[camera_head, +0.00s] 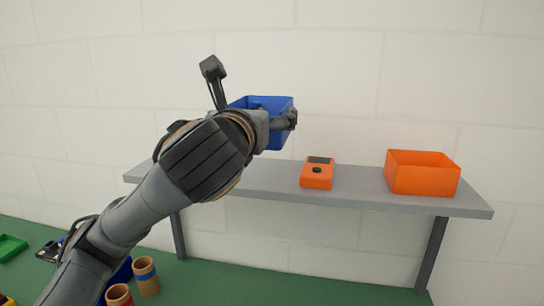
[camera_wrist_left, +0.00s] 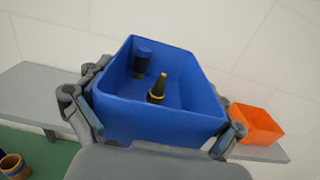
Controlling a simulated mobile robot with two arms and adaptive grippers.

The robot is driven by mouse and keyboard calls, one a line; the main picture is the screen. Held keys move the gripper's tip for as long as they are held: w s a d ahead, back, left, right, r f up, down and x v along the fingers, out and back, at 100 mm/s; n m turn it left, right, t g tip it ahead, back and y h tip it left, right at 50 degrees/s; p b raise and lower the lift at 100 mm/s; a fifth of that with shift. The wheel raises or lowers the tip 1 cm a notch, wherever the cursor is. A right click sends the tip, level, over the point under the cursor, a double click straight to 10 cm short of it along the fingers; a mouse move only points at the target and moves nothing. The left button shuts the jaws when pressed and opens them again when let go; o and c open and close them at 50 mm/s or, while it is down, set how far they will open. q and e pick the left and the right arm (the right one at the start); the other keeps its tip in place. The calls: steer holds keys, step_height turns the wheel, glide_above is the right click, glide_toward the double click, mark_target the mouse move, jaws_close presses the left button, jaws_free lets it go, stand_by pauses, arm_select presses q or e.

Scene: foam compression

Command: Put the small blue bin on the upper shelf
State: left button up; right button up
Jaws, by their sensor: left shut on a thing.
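The small blue bin (camera_head: 272,105) is in my left gripper (camera_head: 285,120), at the left part of the grey shelf (camera_head: 260,178) in the head view. My arm hides part of the bin, and I cannot tell whether its base touches the shelf. In the left wrist view the bin (camera_wrist_left: 150,122) sits between the two fingers of the gripper (camera_wrist_left: 158,120), which are shut on its opposite sides. Inside it are a blue-capped dark piece (camera_wrist_left: 142,62) and a black and brass-coloured nozzle-like piece (camera_wrist_left: 157,90). My right gripper is not in view.
An orange device with a dark screen (camera_head: 317,174) stands mid-shelf. An orange bin (camera_head: 422,174) stands at the right. Shelf surface between them is free. Below at left are brown cylinders (camera_head: 145,276) and a green tray (camera_head: 10,246). A pale wall stands behind.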

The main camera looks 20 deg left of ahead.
arm_select(q)
steer(key=w+a+f, duration=0.1)
steer(key=w+a+f+p, duration=0.1)
steer(key=w, duration=0.1)
steer(key=w+a+f, duration=0.1)
steer(key=w+a, duration=0.1)
steer(key=shift+w, duration=0.25)
steer(key=w+f, duration=0.1)
steer(key=w+a+f, duration=0.1)
steer(key=w+f, duration=0.1)
steer(key=f, duration=0.1)
steer(key=shift+a+f+p, duration=0.1)
steer(key=shift+a+p, duration=0.3)
steer(key=shift+w+a+f, duration=0.2)
steer(key=shift+w+f, duration=0.15)
steer(key=shift+f, duration=0.05)
steer(key=f, duration=0.2)
steer(key=f+p, duration=0.1)
steer(key=shift+w+a+f, duration=0.2)
steer(key=shift+w+f, duration=0.1)
steer(key=shift+f, duration=0.15)
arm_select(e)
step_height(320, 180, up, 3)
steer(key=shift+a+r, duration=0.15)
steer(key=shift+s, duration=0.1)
arm_select(q)
steer(key=shift+f, duration=0.15)
steer(key=o, duration=0.8)
steer(key=shift+o, duration=0.2)
